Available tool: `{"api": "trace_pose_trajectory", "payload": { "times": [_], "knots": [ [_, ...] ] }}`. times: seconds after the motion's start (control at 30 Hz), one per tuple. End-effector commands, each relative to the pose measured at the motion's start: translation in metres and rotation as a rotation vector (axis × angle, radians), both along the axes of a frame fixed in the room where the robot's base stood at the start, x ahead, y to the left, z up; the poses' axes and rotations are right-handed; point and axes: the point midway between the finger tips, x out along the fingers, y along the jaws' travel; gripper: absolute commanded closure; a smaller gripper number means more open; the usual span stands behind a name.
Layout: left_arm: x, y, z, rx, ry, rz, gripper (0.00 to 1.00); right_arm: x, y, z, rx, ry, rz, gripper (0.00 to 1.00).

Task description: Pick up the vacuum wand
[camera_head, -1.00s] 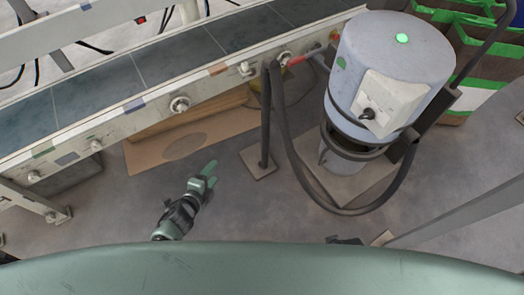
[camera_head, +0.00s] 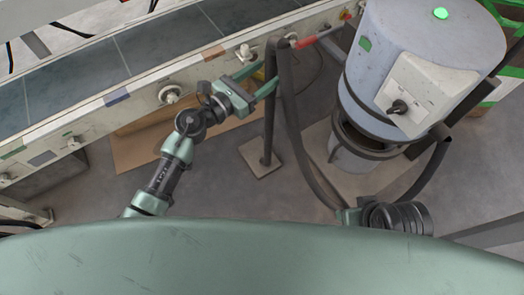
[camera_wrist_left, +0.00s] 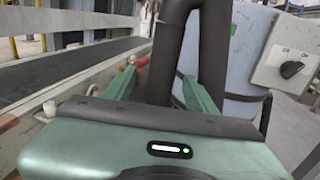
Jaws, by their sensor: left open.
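A black hose (camera_head: 290,120) hangs down from there and loops to the blue-grey vacuum drum (camera_head: 410,60). My left gripper (camera_head: 268,74) is open and empty, reaching in from the left just short of the stand. In the left wrist view, the dark upright tubes stand in line with the gap between my open fingers (camera_wrist_left: 160,78). I cannot tell whether they touch. My right gripper's fingers do not show.
The conveyor (camera_head: 130,80) runs diagonally behind my left arm, with knobs on its side rail. The stand's square foot plate (camera_head: 262,158) is on the floor. Part of my right arm shows at bottom right, near the hose loop. Open floor lies between my base and the stand.

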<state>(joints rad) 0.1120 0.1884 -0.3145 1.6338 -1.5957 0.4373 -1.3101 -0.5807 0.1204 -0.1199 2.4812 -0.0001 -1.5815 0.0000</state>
Motion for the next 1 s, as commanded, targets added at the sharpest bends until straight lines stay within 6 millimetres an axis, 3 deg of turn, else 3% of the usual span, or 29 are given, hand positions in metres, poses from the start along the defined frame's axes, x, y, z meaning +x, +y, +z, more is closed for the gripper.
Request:
{"api": "trace_pose_trajectory", "payload": {
  "times": [0.2,0.47,0.7,1.0],
  "knots": [
    [0.02,-0.021,0.0,-0.002,0.001,0.0,0.44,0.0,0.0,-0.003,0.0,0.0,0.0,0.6],
    [0.022,-0.023,0.0,-0.001,0.002,0.0,0.44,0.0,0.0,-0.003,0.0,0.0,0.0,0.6],
    [0.022,-0.022,0.0,-0.002,0.002,0.001,1.0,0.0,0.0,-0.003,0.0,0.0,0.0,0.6],
    [0.023,-0.022,0.003,-0.003,-0.003,0.002,1.0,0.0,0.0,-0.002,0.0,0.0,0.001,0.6]
  ]
}}
